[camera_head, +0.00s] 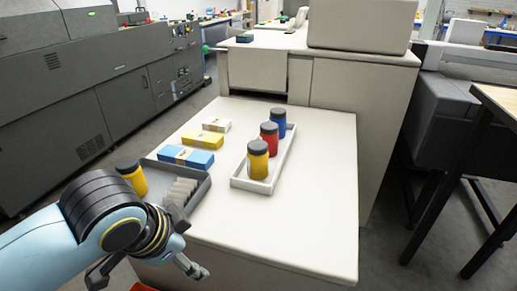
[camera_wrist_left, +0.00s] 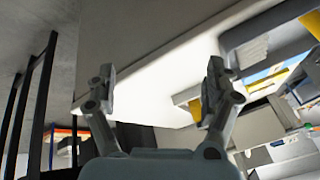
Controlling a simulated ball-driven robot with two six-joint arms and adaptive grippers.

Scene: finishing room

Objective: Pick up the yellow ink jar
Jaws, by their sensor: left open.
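A yellow ink jar (camera_head: 258,160) with a dark lid stands upright at the near end of a white tray (camera_head: 250,183) on the table. A second yellow jar (camera_head: 133,177) with a dark lid stands at the dark grey tray at the table's left; my arm partly hides that tray. My left gripper (camera_wrist_left: 160,88) is open, with nothing between its fingers. In the head view it is low at the table's near left edge, apart from both jars. My right gripper is not in view.
A red jar (camera_head: 269,136) and a blue jar (camera_head: 278,123) stand behind the yellow one in the white tray. Pale upright pieces (camera_head: 182,192) fill part of the grey tray. The table's right front (camera_head: 310,225) is clear.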

